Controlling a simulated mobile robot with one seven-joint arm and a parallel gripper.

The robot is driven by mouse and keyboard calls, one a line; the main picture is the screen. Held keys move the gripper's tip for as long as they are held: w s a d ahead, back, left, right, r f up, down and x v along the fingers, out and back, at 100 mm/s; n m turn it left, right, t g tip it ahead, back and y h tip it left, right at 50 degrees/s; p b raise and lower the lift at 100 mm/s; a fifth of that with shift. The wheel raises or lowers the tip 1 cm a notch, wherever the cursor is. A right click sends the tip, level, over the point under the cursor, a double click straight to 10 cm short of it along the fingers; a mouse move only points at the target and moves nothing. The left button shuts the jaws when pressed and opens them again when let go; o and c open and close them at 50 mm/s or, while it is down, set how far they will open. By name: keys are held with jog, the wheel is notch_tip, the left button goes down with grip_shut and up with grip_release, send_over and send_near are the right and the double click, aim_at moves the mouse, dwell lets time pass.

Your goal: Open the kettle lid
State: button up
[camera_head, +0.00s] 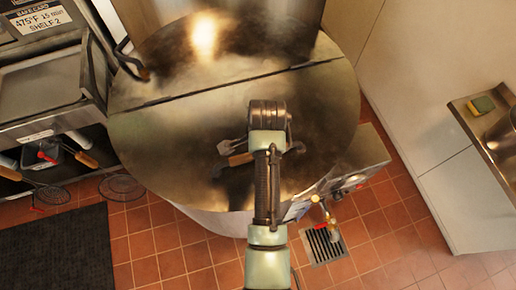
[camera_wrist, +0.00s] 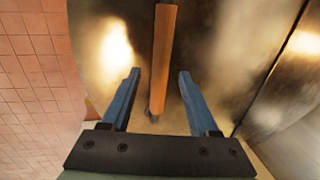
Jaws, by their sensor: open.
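The kettle (camera_head: 170,140) is a large round metal vessel seen from above. Its shiny lid has a hinge seam across it, and the front part (camera_head: 190,115) lies flat and closed. A wooden lid handle (camera_head: 240,159) shows partly beside my arm in the head view. In the wrist view, the wooden handle (camera_wrist: 164,50) runs lengthwise between my two blue fingers. My gripper (camera_wrist: 159,75) is open, with a gap to the handle on both sides. Whether the fingertips reach down to its depth I cannot tell. My gripper is over the lid in the head view (camera_head: 228,148), partly hidden by my wrist.
A dark side handle (camera_head: 132,65) sits at the kettle's upper left. Wire skimmers (camera_head: 50,194) hang by the left rack. A floor drain (camera_head: 325,245) and valve lie at lower right. A sink counter with a sponge (camera_head: 482,105) stands right. A dark mat (camera_head: 55,250) covers floor at lower left.

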jog(key=shift+w+a+f, duration=0.1)
jog(key=shift+w+f, duration=0.1)
jog(key=shift+f, duration=0.65)
jog(key=shift+w+f, duration=0.2)
jog(key=shift+f, duration=0.65)
jog(key=shift+c, duration=0.3)
grip_shut()
